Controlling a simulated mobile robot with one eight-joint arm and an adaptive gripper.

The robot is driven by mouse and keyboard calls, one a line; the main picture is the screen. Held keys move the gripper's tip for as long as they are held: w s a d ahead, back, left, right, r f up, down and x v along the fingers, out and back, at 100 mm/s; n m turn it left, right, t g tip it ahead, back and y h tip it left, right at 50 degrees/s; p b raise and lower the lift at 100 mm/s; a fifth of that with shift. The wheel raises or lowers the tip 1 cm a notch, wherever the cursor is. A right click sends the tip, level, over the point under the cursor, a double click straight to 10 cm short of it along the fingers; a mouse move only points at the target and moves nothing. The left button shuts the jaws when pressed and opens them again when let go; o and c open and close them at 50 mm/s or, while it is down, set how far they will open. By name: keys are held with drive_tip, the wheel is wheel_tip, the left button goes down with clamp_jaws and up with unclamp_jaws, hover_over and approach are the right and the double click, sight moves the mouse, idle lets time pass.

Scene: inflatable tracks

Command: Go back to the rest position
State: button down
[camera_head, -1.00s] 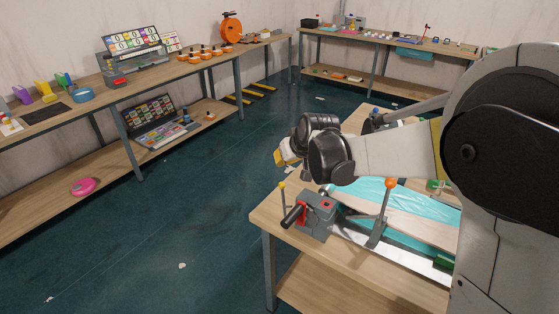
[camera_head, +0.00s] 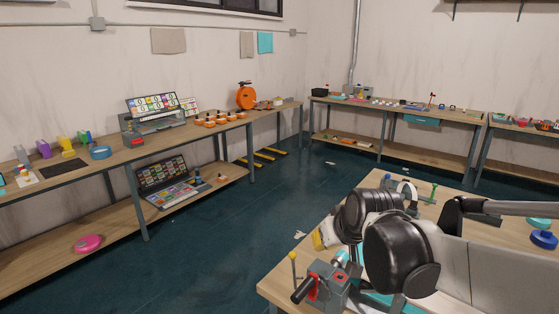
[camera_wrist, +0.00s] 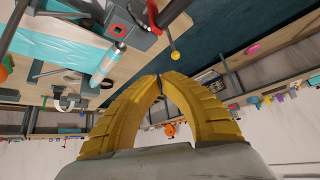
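My gripper (camera_wrist: 158,78) has two ribbed yellow fingers. In the wrist view their tips meet, with only empty space in the arch between them. In the head view a bit of yellow finger shows beyond the dark wrist joints of my arm, over the left edge of the near wooden table (camera_head: 278,283). The rest of the gripper is hidden behind the arm. The wrist view looks tilted nearly upside down.
A grey clamp-like device (camera_head: 325,288) with red parts and a yellow-tipped rod (camera_head: 293,266) stands close below the gripper. A teal sheet (camera_wrist: 60,47) lies on the near table. Workbenches line the left wall (camera_head: 110,162) and back wall (camera_head: 440,116).

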drive_tip(key=s+d+f+m+h+b, duration=0.1)
drive_tip(key=s+d+f+b, duration=0.1)
drive_tip(key=s, duration=0.8)
drive_tip(key=s+d+f+m+b, duration=0.1)
drive_tip(key=s+d+f, duration=0.3)
drive_tip(key=s, duration=0.6)
drive_tip(key=shift+s+d+f+g+h+b, duration=0.3)
drive_tip(key=shift+s+d+f+h+b, duration=0.1)
drive_tip(key=shift+d, duration=0.25)
